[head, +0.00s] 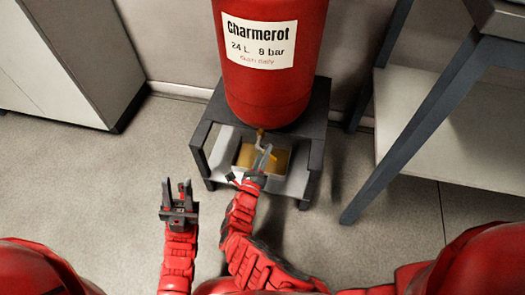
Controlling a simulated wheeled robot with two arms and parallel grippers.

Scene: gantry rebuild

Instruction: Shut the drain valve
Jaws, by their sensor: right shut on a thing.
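The drain valve (260,135) is a small brass-coloured fitting under the bottom of the red tank (268,90). A small yellow lever shows at it, partly hidden by my fingers. My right gripper (263,158) reaches in under the tank from the front and is shut on the valve's lever. The exact angle of the lever is too small to tell. My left gripper (177,188) is open and empty above the floor, to the left of the stand and apart from it.
The tank stands on a dark frame stand (318,115). A pan with amber-brown contents (278,162) sits inside it, below the valve. A grey cabinet (75,60) is at the left. A metal table (440,120) with a lower shelf is at the right. The floor at left is clear.

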